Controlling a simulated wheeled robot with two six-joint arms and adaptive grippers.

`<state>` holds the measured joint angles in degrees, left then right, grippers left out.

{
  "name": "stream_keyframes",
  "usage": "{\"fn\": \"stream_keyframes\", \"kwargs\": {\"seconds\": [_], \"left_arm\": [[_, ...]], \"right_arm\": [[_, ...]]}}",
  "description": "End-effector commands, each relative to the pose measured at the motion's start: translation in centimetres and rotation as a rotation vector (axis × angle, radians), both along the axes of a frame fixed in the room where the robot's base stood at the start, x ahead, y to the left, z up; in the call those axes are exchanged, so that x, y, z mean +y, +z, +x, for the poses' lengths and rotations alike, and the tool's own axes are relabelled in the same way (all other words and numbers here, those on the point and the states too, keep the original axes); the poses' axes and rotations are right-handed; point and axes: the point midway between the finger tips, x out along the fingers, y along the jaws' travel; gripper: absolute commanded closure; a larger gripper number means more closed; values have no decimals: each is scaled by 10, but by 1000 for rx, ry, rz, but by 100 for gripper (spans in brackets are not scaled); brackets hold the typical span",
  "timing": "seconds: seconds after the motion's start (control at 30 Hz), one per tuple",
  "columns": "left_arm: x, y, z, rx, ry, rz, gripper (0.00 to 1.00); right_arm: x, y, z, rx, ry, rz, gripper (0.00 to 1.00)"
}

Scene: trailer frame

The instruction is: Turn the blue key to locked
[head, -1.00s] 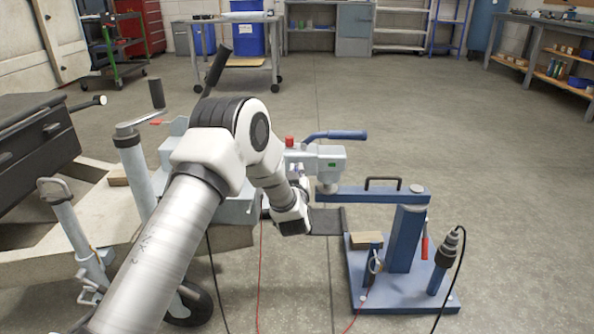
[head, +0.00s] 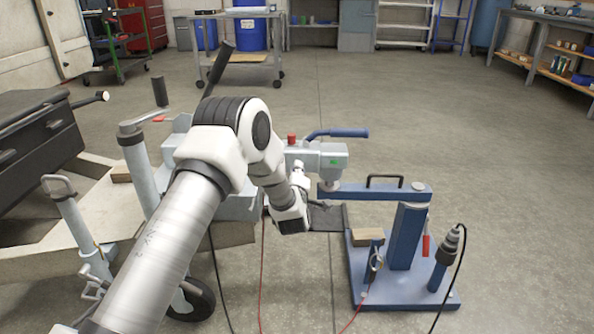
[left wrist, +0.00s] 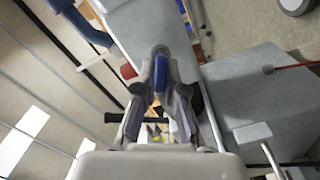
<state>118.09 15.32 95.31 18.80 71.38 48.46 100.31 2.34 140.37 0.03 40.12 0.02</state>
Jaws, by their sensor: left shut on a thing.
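My left gripper (left wrist: 160,66) is shut on the blue key, with the two fingertips close together. The blue key (left wrist: 160,74) shows as a narrow blue strip between the fingers in the left wrist view. The fingers are at the side of the grey coupling head (head: 322,157), which also shows in the left wrist view (left wrist: 150,25). In the head view the key is hidden or too small to make out, and my left wrist covers part of the coupler. Whether the key stands at locked cannot be read. My right gripper is not in view.
A red knob (head: 291,139) and a blue lever handle (head: 340,133) stick up from the coupling. It meets a blue hitch stand (head: 405,235) with a plug and black cable on its right. The trailer frame (head: 215,232) lies left. Open floor is beyond.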

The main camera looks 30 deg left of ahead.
Motion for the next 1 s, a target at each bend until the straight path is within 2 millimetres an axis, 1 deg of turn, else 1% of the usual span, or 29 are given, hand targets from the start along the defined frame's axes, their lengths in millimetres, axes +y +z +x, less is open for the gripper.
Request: {"fn": "stream_keyframes", "kwargs": {"seconds": [0.03,0.3,0.5,0.7,1.0], "left_arm": [[0,-3,0,-18,-1,-35,100],[0,-5,-1,-141,-1,-235,100],[1,-5,-1,-207,0,-342,100],[1,-5,-1,-245,0,-404,100],[1,-5,-1,-259,0,-429,100]], "right_arm": [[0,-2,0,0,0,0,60],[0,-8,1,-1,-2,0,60],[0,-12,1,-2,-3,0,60],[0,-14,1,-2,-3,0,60],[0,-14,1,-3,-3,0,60]]}}
